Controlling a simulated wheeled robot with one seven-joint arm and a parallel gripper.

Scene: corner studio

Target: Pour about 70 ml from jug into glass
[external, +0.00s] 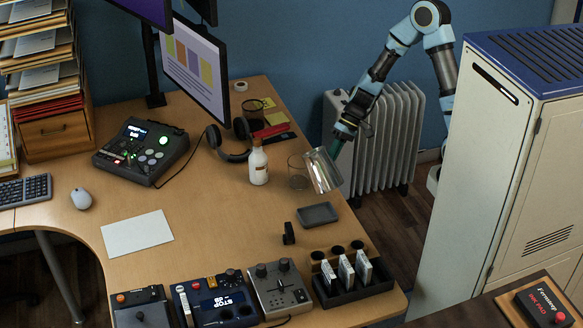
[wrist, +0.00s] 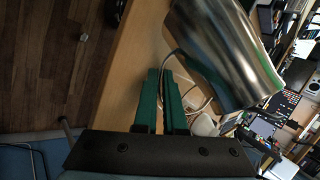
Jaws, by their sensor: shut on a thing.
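The jug (external: 323,170) is a shiny silver metal vessel at the desk's right edge in the external view. It is tilted. In the wrist view the jug (wrist: 225,60) fills the upper right, with a thin handle beside my fingers. My gripper (external: 343,137) is shut on the jug's handle side; its green fingers (wrist: 168,98) show close together in the wrist view. The glass (external: 297,174) is a clear tumbler standing on the desk just left of the jug. The jug's near end is very close to it; I cannot tell whether they touch. No liquid stream is visible.
A white bottle (external: 258,164) stands left of the glass, with headphones (external: 229,148) behind it. A small dark tray (external: 318,214) lies in front. A card holder (external: 350,275) and control boxes (external: 220,300) line the front edge. A radiator (external: 388,140) stands beyond the desk.

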